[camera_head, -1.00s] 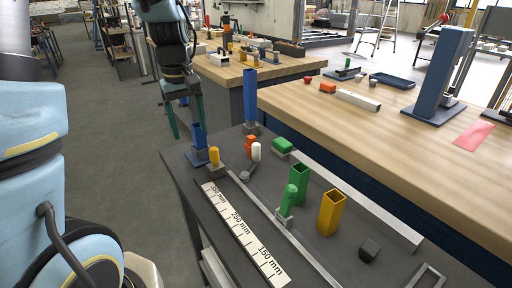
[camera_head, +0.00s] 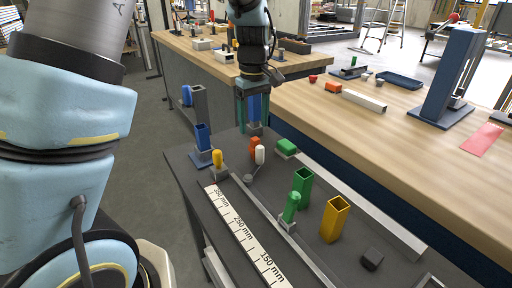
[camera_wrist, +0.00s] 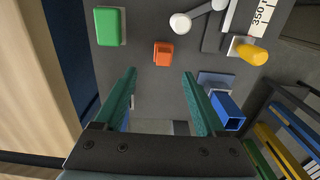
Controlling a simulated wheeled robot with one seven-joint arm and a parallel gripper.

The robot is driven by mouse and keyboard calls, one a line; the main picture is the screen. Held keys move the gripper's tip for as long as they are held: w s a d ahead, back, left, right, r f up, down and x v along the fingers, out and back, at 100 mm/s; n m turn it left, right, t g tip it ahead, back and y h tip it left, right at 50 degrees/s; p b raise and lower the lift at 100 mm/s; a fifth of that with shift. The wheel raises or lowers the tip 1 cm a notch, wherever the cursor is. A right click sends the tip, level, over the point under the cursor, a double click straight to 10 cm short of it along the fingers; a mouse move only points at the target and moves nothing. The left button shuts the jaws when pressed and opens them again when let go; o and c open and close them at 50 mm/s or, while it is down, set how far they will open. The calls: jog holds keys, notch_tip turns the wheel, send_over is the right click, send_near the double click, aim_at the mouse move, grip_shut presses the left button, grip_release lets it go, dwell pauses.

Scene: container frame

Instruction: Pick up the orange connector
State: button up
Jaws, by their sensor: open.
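The orange connector (camera_head: 254,144) stands on the dark grey table near its far end, beside a white-topped peg (camera_head: 260,155). In the wrist view the orange connector (camera_wrist: 163,53) lies just beyond the fingertips, between their lines. My gripper (camera_head: 254,124) is open and empty, with its teal fingers pointing down behind the connector in the head view. The wrist view shows both fingers of my gripper (camera_wrist: 160,74) spread apart. Nothing is between the tips, and they do not appear to touch the connector.
A green block (camera_head: 286,146), a yellow peg (camera_head: 217,158) and a blue square tube (camera_head: 203,137) stand near the connector. Green (camera_head: 303,188) and yellow (camera_head: 335,219) tubes stand closer. A blue tube (camera_head: 254,106) shows behind my fingers. A wooden bench (camera_head: 400,122) borders the right.

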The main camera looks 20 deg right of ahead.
aim_at(255, 138)
jog(key=shift+f, duration=0.75)
jog(key=shift+s+a+f+p, duration=0.1)
jog(key=shift+s+f+p, duration=0.15)
jog(key=shift+f, duration=0.65)
jog(key=shift+s+d+f+p, duration=0.1)
jog(key=shift+s+f+p, duration=0.2)
jog(key=shift+f, duration=0.55)
jog(key=shift+s+a+f+p, duration=0.1)
jog(key=shift+f+p, duration=0.25)
jog(key=shift+f, duration=0.55)
jog(key=shift+c, duration=0.3)
grip_shut()
